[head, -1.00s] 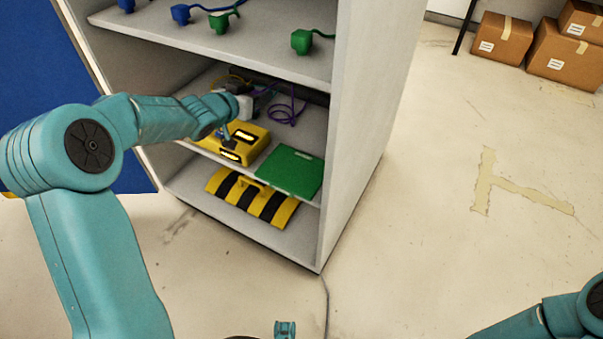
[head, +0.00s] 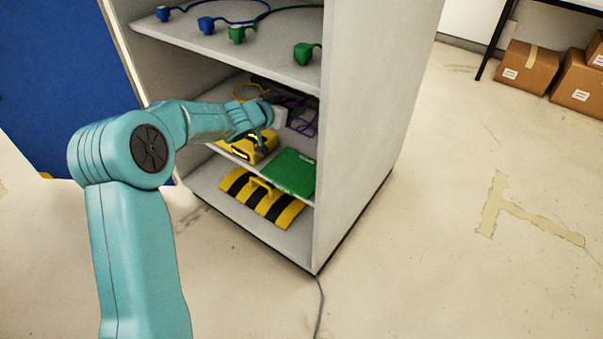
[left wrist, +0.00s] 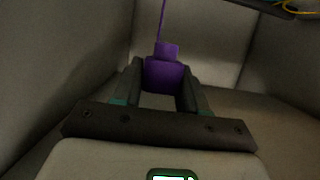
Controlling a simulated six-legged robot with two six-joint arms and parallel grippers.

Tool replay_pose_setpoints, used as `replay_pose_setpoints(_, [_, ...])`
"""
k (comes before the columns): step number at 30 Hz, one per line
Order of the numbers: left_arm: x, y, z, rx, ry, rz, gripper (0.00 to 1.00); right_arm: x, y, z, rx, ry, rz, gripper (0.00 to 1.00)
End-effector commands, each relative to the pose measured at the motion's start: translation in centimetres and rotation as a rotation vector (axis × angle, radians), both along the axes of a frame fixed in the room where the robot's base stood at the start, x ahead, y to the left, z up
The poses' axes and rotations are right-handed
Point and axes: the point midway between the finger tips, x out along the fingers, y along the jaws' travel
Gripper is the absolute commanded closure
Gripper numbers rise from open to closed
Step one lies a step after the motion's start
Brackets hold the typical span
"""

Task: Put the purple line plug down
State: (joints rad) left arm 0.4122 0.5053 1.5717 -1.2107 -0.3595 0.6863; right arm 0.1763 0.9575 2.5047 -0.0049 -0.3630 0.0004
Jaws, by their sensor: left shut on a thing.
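The purple line plug (left wrist: 165,75) is between the two fingers of my left gripper (left wrist: 163,88) in the left wrist view, with its thin cord running up from it. The gripper is shut on it. In the head view my left gripper (head: 279,117) reaches into the middle shelf of the grey cabinet, above a yellow box. The plug itself cannot be made out there. A purple cord (head: 303,122) lies loosely on that shelf to the right of the gripper. My right gripper does not show.
The yellow box (head: 258,146) and a green flat case (head: 290,172) are on the middle shelf (head: 228,152). Blue plugs (head: 206,25) and green plugs (head: 304,53) lie on the shelf above. A yellow-black striped piece (head: 260,200) is below. The cabinet's right side wall (head: 365,130) stands close.

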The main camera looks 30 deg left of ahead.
Motion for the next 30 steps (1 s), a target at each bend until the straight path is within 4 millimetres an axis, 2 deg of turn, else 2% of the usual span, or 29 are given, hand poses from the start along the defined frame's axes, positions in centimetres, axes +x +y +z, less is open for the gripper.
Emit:
replay_pose_setpoints(4, [0.2,0.2,-0.2,-0.001,0.002,-0.001,0.89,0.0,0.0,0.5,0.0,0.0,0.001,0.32])
replay_pose_setpoints(7, [0.3,0.2,-1.8,-0.003,0.002,-0.003,0.89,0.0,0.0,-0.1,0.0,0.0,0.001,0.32])
replay_pose_setpoints(13, [0.4,0.5,-7.8,-0.003,0.003,-0.002,0.89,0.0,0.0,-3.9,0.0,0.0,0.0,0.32])
replay_pose_setpoints(19, [0.3,0.5,-12.9,-0.002,0.002,-0.002,0.89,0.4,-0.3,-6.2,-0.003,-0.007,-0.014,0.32])
replay_pose_setpoints(22, [0.3,0.5,-14.2,-0.001,0.0,-0.003,0.89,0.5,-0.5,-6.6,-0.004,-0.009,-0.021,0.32])
replay_pose_setpoints(28, [0.3,0.3,-15.5,-0.001,0.001,-0.003,0.89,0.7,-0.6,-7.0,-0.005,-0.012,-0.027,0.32])
replay_pose_setpoints(30, [0.2,0.3,-16.6,-0.002,0.002,-0.002,0.89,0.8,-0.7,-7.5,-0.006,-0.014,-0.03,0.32])
